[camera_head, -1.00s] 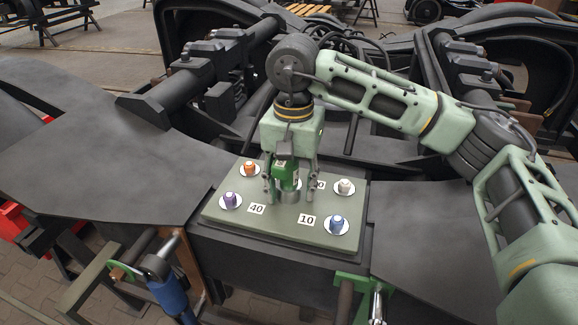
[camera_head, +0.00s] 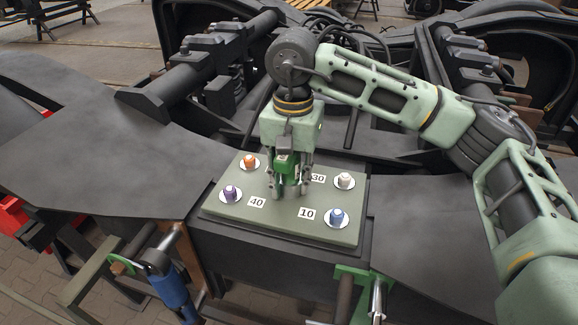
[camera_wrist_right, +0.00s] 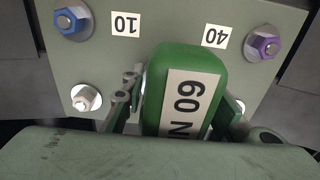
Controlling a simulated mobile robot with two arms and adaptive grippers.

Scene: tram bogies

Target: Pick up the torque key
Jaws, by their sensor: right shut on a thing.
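The torque key is a green block with a "60 N" label (camera_wrist_right: 186,100) in the right wrist view. In the head view the key (camera_head: 287,166) shows as a green body between the fingers. My right gripper (camera_head: 289,190) points down over the middle of the grey-green plate (camera_head: 275,223) and is shut on the key. Its fingers hide the key's lower end, so I cannot tell whether it touches the plate. My left gripper is not in view.
Coloured bolts on white washers surround the key: orange (camera_head: 249,161), purple (camera_head: 231,193), white (camera_head: 344,181) and blue (camera_head: 338,215). Number labels lie beside them. Dark bogie frame parts (camera_head: 200,85) rise behind the plate.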

